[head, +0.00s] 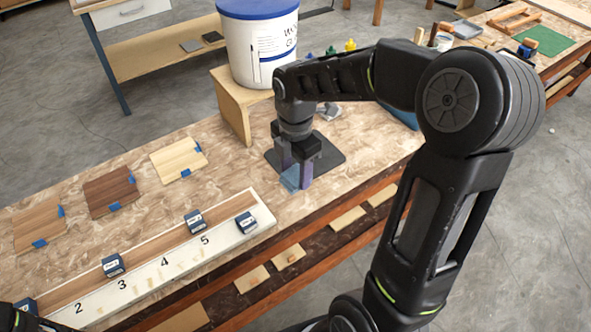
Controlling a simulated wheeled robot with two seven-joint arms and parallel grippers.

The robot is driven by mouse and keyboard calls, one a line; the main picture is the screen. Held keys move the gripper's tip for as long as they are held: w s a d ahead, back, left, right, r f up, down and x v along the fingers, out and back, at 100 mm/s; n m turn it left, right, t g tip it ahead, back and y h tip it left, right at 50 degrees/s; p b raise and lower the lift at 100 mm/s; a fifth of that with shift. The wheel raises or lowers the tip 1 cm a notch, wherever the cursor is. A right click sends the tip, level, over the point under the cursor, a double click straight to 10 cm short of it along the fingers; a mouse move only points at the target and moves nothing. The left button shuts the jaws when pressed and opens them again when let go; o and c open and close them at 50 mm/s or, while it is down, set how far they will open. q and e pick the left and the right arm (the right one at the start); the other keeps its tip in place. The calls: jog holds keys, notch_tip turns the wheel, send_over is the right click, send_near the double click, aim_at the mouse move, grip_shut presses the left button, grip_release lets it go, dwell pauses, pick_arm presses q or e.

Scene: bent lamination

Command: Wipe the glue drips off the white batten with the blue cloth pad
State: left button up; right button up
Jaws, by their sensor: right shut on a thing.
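The white batten (224,240) runs diagonally along the front of the bench, with the numbers 2 to 5 on it. Pale yellowish glue drips (152,281) show on its face near the numbers. My right gripper (296,182) is over the bench beyond the batten's right end, pointing down. It is shut on the blue cloth pad (289,181), which is partly hidden by the fingers and is at the front edge of a dark mat (325,156). Only a dark piece of my left arm shows in the lower left corner; its jaws do not show.
Several blue blocks (113,265) sit along the batten and the brown strip behind it. Three wood sample boards (110,191) lie behind. A white bucket (258,45) with a blue lid stands on a wooden stand (237,110). Bare bench lies between batten and mat.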

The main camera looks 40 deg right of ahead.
jog(key=c, duration=0.5)
jog(key=shift+w+a+m, duration=0.35)
jog(key=shift+w+m, duration=0.05)
jog(key=shift+m, duration=0.2)
jog(key=shift+w+a+f+m, duration=0.15)
jog(key=shift+w+a+m, duration=1.65)
jog(key=shift+m, duration=1.15)
jog(key=shift+w+a+f+m, duration=0.1)
jog(key=shift+w+a+m, duration=1.3)
jog(key=shift+a+m, duration=1.15)
jog(key=shift+w+a+f+m, duration=0.15)
jog(key=shift+w+a+m, duration=1.45)
jog(key=shift+m, duration=1.7)
